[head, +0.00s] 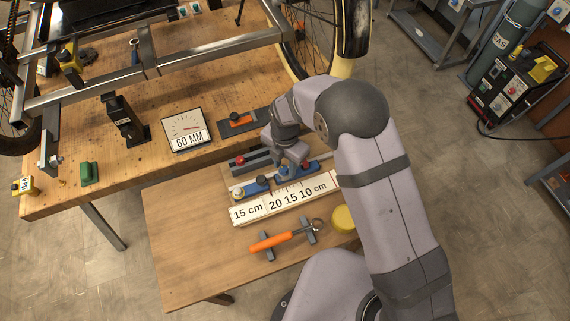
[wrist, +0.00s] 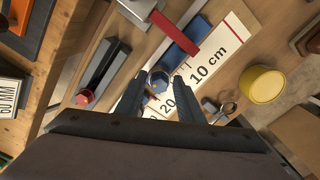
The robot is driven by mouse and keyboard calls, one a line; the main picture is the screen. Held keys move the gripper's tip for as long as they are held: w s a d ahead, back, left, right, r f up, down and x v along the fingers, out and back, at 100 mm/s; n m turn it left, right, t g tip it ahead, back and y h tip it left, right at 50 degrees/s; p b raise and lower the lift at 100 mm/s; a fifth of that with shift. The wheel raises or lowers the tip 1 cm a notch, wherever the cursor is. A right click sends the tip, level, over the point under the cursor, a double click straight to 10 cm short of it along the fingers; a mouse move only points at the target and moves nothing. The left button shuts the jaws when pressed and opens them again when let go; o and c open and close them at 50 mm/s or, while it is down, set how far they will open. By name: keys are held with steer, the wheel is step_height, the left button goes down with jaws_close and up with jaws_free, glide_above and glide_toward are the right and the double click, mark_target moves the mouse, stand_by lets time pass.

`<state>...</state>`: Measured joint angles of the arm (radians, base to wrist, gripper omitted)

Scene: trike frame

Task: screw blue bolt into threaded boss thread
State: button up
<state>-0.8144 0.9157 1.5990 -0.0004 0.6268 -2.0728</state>
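My gripper (wrist: 162,88) points down over the lower table, among the blue holders by the printed scale. In the wrist view, its two dark fingers stand apart, with a blue hex-headed piece (wrist: 158,80), which looks like the blue bolt, between and just beyond them. A gap seems to show on the right side of the piece. In the head view, my gripper (head: 291,168) is low over the blue holder (head: 284,177) and hides most of the bolt. I cannot pick out the threaded boss for certain.
A white scale strip (head: 286,200) lies in front of the holders. An orange-handled tool (head: 270,242) rests on grey supports beside a yellow round tin (head: 342,219). A red-tipped grey holder (head: 252,159) is behind. The trike frame (head: 150,47) and a 60 MM gauge (head: 187,130) stand on the workbench.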

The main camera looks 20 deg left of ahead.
steer(key=shift+c, duration=0.7)
steer(key=c, duration=0.4)
steer(key=shift+m, duration=0.8)
steer(key=shift+d+m, duration=0.1)
steer(key=shift+m, duration=0.8)
steer(key=shift+s+m, duration=0.1)
steer(key=shift+m, duration=0.8)
